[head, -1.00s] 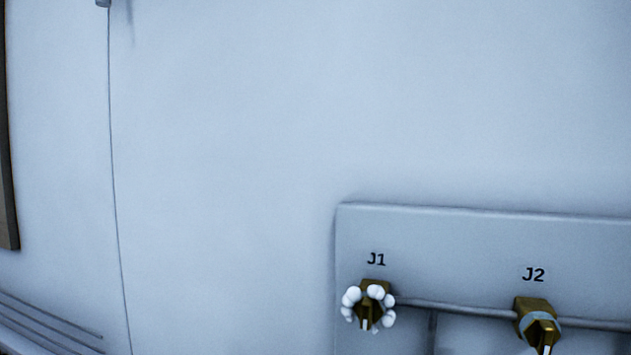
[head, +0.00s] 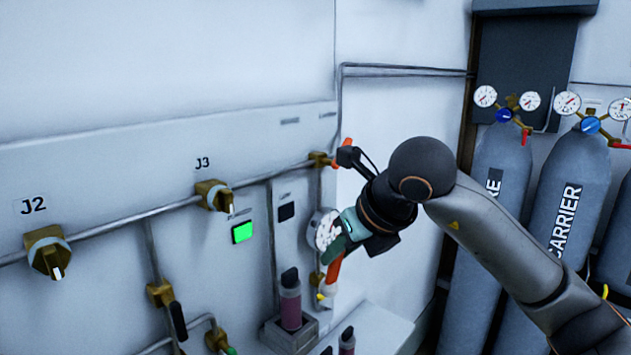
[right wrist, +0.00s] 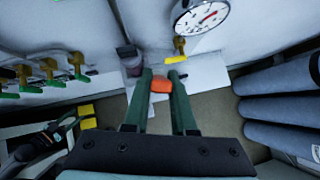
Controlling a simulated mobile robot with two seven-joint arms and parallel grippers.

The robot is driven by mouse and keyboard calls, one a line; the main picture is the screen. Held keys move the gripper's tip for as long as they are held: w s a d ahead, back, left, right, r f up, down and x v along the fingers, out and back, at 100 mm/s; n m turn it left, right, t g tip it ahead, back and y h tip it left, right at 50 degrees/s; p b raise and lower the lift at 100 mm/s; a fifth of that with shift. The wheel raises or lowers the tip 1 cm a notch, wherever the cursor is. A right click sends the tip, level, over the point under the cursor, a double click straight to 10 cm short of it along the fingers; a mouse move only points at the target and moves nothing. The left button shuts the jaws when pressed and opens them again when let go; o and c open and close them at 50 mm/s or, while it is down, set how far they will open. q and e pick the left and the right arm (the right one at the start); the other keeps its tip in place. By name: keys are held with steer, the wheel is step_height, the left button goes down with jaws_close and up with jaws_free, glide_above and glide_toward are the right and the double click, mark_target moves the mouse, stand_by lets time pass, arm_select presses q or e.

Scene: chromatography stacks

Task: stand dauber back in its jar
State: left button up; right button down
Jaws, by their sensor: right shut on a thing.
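My right gripper (head: 337,250) is at the wall panel, in front of the round gauge, with its green fingers shut on an orange piece (head: 335,269), which I take to be the dauber. In the right wrist view the orange piece (right wrist: 160,86) sits between the fingertips (right wrist: 160,82). A small pale part with yellow (head: 326,292) shows just below it; I cannot tell whether it is joined to it. A pinkish jar-like bottle (head: 290,308) with a dark top stands in a grey holder to the left; I cannot tell whether it is the dauber's jar. My left gripper is not in view.
The gauge (right wrist: 202,17) and a yellow valve (right wrist: 179,47) are close ahead of the fingers. Brass valves J2 (head: 47,252) and J3 (head: 213,196) line the panel. Grey gas cylinders (head: 500,200) stand at the right. A second bottle (head: 347,342) is low in front.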

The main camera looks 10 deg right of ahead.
steer(key=s+a+f+n+g, duration=0.1)
steer(key=s+f+n+g, duration=0.1)
steer(key=f, duration=1)
steer(key=s+a+f+n+g+y, duration=0.1)
steer(key=s+f+n, duration=0.3)
steer(key=f, duration=0.8)
steer(key=shift+s+a+f+g, duration=0.2)
steer(key=shift+a+f+g, duration=0.05)
steer(key=shift+a+g, duration=0.5)
steer(key=shift+d, duration=0.1)
steer(key=shift+b, duration=0.5)
steer(key=shift+f, duration=0.1)
steer(key=shift+f+b, duration=1.7)
steer(key=shift+b, duration=0.05)
steer(key=shift+f, duration=0.1)
steer(key=shift+f+b, duration=1.05)
steer(key=shift+b, duration=0.05)
